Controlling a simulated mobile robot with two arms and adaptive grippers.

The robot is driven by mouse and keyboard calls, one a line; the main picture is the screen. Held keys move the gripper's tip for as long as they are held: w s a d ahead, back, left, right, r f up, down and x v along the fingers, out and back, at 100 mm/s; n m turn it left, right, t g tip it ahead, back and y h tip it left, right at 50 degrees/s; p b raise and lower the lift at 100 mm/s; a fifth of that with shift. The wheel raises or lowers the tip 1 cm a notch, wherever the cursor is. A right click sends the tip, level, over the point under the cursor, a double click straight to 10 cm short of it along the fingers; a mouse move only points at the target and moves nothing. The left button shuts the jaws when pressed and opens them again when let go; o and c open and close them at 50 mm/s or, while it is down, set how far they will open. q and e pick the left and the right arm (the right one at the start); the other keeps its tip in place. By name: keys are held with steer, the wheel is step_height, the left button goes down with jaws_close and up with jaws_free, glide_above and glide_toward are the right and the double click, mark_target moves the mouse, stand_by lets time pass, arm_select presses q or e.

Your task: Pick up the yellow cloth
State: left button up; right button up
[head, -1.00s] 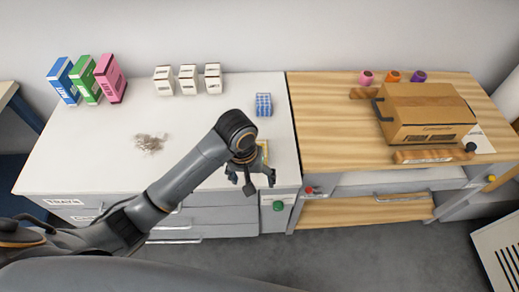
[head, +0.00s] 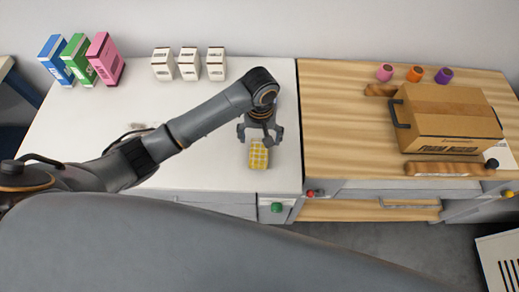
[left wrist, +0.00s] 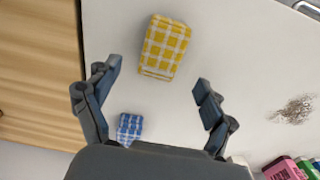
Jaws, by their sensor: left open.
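The yellow cloth (head: 258,156) is a folded, yellow-and-white checked piece lying on the white worktop near its front right. It also shows in the left wrist view (left wrist: 164,46), ahead of the fingertips. My left gripper (head: 260,132) is open and empty, just behind the cloth in the head view and apart from it. In the left wrist view, the open left gripper (left wrist: 158,75) has its two fingers spread with bare worktop between them. A blue checked cloth (left wrist: 130,128) lies beside one finger in that view; in the head view my arm hides it. My right gripper is not in view.
The white worktop (head: 205,160) has small white boxes (head: 189,64) and coloured boxes (head: 104,58) at the back. A crumbly pile (left wrist: 294,108) lies on it. A wooden bench (head: 345,130) adjoins on the right, bearing a cardboard box (head: 445,118) and coloured spools (head: 414,73).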

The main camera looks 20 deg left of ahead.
mark_target(259, 149)
arm_select(q)
step_height(259, 149, down, 3)
steer(key=shift+r, duration=0.2)
steer(key=shift+w+f, duration=0.1)
steer(key=shift+f, duration=0.2)
steer(key=f, duration=0.2)
steer(key=f+p, duration=0.1)
steer(key=f, duration=0.1)
steer(key=shift+s+a, duration=0.1)
steer(key=shift+s, duration=0.3)
steer(key=shift+f+p, duration=0.3)
steer(key=shift+f, duration=0.3)
steer(key=shift+w, duration=0.1)
steer(key=c, duration=1.3)
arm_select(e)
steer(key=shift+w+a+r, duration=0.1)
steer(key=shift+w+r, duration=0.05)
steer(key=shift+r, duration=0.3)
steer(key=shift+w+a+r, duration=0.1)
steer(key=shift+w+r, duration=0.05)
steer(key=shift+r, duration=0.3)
